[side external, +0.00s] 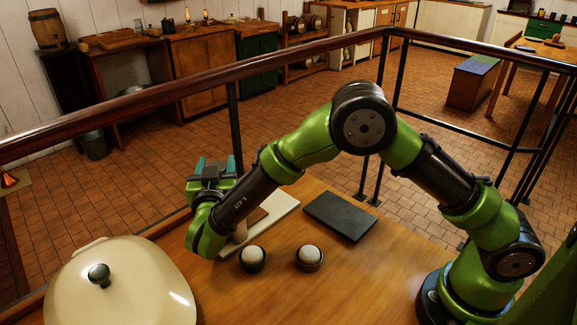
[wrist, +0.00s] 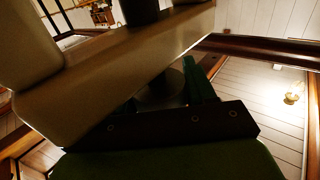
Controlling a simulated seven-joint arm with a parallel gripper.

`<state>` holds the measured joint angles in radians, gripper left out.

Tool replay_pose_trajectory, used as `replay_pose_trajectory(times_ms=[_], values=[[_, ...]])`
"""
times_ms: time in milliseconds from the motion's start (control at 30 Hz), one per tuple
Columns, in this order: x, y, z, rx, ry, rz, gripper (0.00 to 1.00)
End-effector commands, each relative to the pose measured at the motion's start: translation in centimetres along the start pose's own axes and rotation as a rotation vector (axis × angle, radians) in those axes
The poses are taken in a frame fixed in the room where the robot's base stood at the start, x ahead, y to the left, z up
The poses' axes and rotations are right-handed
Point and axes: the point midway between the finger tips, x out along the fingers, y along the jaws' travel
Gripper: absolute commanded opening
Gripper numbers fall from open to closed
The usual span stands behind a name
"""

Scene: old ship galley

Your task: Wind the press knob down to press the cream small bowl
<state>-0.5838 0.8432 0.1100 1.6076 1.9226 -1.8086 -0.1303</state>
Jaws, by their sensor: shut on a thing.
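My gripper (side external: 214,166) is at the left end of my arm, with its teal fingers on either side of a grey thing, most likely the press knob. In the wrist view, the dark round knob (wrist: 160,88) sits beside a teal finger of my gripper (wrist: 180,88), close against the cream crossbeam (wrist: 120,70) of the press. A dark post (wrist: 140,10) shows beyond the beam. In the side view, my arm covers much of the press; its pale base (side external: 280,211) shows. I cannot clearly make out the cream small bowl in the press.
Two dark round holders with cream tops (side external: 252,256) (side external: 309,255) stand in front of the press. A dark slab (side external: 341,215) lies to its right. A large cream lidded dish (side external: 120,290) fills the left front. A wooden railing (side external: 270,67) runs behind the table.

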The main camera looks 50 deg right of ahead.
Motion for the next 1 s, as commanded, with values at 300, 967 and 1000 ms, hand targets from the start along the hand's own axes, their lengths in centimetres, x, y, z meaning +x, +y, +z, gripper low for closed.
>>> replay_pose_trajectory(times_ms=[300, 967, 1000], values=[[-0.1, 0.2, -0.1, 0.004, 0.005, 0.265, 0.24], [0.1, 0.9, -0.2, 0.004, 0.005, 0.491, 0.24], [0.1, 0.9, -0.2, 0.004, 0.005, 0.492, 0.24]])
